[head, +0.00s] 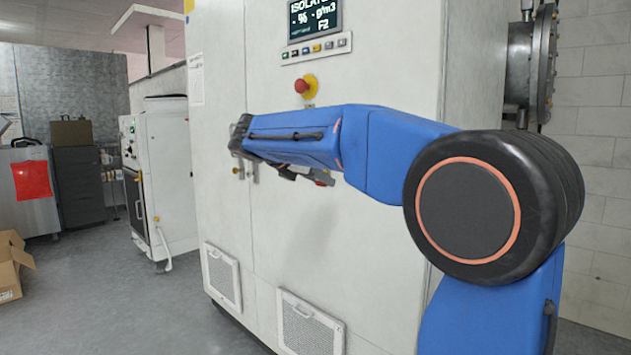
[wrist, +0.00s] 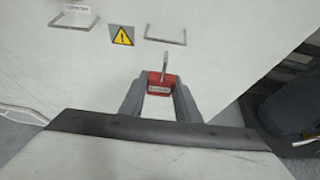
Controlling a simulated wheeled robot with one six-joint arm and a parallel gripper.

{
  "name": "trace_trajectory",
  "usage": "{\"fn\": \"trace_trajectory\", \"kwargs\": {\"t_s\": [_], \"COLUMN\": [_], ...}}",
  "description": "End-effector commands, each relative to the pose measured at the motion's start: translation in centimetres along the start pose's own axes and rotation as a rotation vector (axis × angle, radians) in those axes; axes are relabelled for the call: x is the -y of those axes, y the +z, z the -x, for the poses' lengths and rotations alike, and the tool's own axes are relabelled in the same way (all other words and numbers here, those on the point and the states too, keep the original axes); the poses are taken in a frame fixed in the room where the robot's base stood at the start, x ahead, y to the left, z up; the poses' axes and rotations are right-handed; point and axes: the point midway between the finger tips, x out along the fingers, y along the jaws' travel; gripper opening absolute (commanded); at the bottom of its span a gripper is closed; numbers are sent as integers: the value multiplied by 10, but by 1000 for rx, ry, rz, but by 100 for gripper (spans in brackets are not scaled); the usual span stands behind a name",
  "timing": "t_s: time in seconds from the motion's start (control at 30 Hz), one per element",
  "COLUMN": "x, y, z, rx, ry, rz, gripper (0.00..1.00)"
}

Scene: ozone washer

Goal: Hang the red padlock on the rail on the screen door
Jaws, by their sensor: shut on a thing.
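My gripper (wrist: 160,91) is shut on the red padlock (wrist: 159,79), which sits between the two grey fingertips in the wrist view. The padlock's metal shackle points up in the picture, towards the door. A thin U-shaped metal rail (wrist: 166,42) is on the white door just above the shackle; a small gap shows between them, and the depth is unclear. In the head view the white cabinet door (head: 300,235) carries the screen (head: 314,19). My blue arm reaches across it and hides the rail there. A bit of red shows under the arm, probably the padlock.
A second metal rail (wrist: 75,17) and a yellow warning sign (wrist: 122,36) are left of the rail. A red emergency knob (head: 305,84) juts out above my arm. Vent grilles (head: 311,324) are low on the cabinet. Open floor (head: 120,300) lies at the left.

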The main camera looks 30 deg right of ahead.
Motion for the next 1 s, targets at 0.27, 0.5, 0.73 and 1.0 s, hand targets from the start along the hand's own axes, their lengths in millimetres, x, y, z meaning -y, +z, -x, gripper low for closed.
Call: {"fn": "trace_trajectory", "kwargs": {"t_s": [0.27, 0.5, 0.73, 1.0], "x": [0, 0, 0, 1], "y": [9, 16, 23, 31], "z": [-16, -30, -43, -58], "rx": [0, 0, 0, 0], "ry": [-1, 0, 0, -1], "rz": [0, -1, 0, -1], "gripper": [6, 6, 6, 6]}}
